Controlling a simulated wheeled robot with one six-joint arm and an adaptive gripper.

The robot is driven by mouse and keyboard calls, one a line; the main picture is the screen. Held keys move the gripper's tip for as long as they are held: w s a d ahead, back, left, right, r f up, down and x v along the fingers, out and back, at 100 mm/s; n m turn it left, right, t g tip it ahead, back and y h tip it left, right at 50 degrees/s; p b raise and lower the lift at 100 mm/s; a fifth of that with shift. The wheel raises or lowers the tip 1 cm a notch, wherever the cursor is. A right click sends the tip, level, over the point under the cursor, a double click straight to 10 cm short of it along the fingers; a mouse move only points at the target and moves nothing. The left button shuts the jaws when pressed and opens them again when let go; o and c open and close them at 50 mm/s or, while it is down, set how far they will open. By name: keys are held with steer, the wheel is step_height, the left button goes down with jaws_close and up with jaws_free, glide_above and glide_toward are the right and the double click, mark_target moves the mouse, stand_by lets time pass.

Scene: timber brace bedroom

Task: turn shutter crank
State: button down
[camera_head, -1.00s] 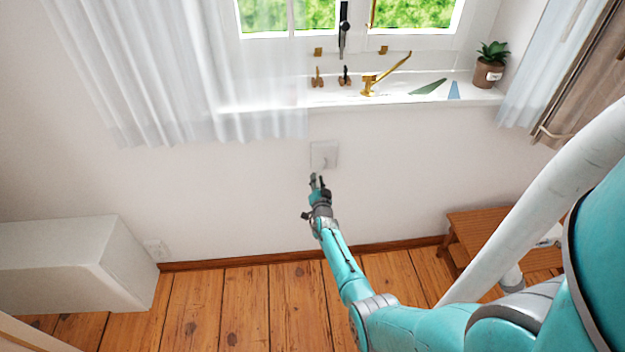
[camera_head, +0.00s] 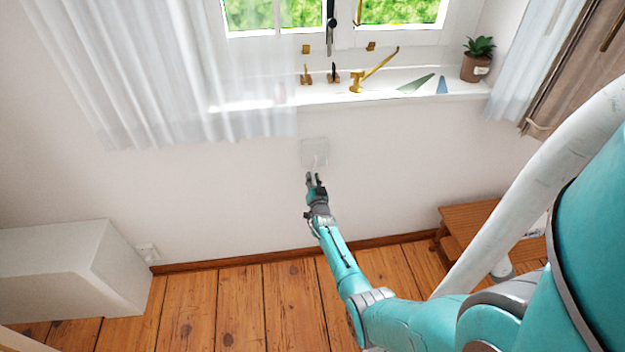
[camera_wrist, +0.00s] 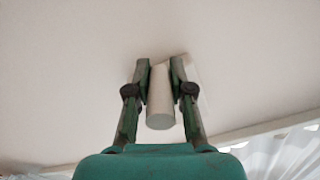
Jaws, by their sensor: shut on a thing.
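The shutter crank shows as a small white plate (camera_head: 315,150) on the wall below the window sill. Its white round handle (camera_wrist: 160,108) points toward the camera in the wrist view. My gripper (camera_wrist: 160,75) is shut on the handle, with one finger on each side of it. In the head view my gripper (camera_head: 314,178) is at the lower part of the plate. The crank's arm is mostly hidden behind the fingers.
The window sill (camera_head: 230,106) above carries a gold lever (camera_head: 372,72), small hooks and a potted plant (camera_head: 477,60). A white curtain (camera_head: 190,80) hangs at left. A white box (camera_head: 60,270) stands at lower left and a wooden step stool (camera_head: 470,222) at right.

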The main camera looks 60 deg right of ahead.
steer(key=c, duration=1)
jaws_free()
